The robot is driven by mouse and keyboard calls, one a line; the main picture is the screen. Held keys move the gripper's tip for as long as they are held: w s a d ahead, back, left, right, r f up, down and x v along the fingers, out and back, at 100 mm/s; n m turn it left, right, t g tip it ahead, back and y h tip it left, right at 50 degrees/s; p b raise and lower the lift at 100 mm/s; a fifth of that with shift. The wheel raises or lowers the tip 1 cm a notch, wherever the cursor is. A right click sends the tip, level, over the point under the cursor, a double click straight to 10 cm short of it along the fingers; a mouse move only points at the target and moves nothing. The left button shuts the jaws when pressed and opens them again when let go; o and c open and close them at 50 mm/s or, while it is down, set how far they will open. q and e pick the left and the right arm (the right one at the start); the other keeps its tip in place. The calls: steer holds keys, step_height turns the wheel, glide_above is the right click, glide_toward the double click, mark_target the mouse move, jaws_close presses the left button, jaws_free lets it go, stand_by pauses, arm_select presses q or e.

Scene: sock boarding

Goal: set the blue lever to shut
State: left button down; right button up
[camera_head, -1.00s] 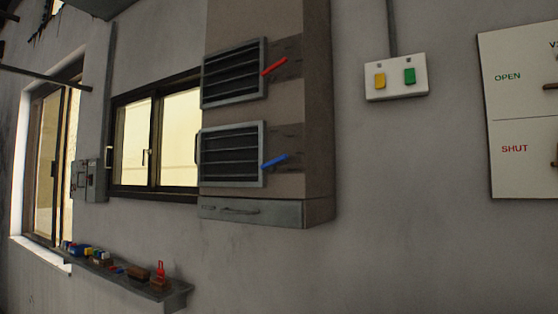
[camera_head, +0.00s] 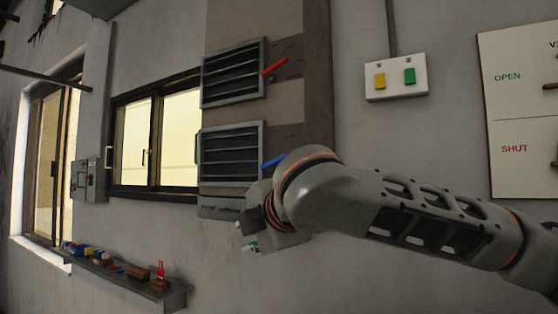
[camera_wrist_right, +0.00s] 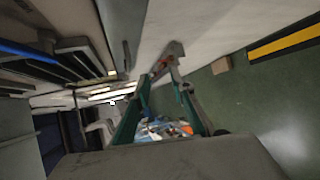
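The blue lever (camera_head: 273,162) is at the right edge of the lower louvred vent (camera_head: 230,154). It slants slightly up to the right, and its right end is hidden behind my right wrist. My right gripper (camera_head: 250,246) is just below the lever and the vent, mostly hidden by the wrist. In the right wrist view, the right gripper's fingers (camera_wrist_right: 168,63) converge and their tips look together, with nothing seen between them. A blue bar, apparently the lever (camera_wrist_right: 28,51), shows at the upper left there, apart from the fingers. My left gripper is not in view.
A red lever (camera_head: 274,66) sits at the upper vent (camera_head: 233,72). A switch box (camera_head: 396,78) and an OPEN/SHUT sign (camera_head: 520,120) hang to the right. A shelf (camera_head: 172,296) with small items is at lower left. A drawer-like ledge (camera_head: 220,207) is under the lower vent.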

mark_target(279, 157)
steer(key=s+d+r+m+t+h, duration=0.15)
steer(key=d+r, duration=0.25)
steer(key=r, duration=0.4)
steer(key=s+d+r+t+h, duration=0.1)
steer(key=s+d+r, duration=0.15)
steer(key=r, duration=0.55)
steer(key=x, duration=0.2)
steer(key=p+x, duration=0.1)
steer(key=x, duration=0.5)
steer(key=shift+w+d+p, duration=0.25)
steer(key=shift+d+p, duration=0.1)
steer(key=shift+d, duration=0.05)
jaws_close()
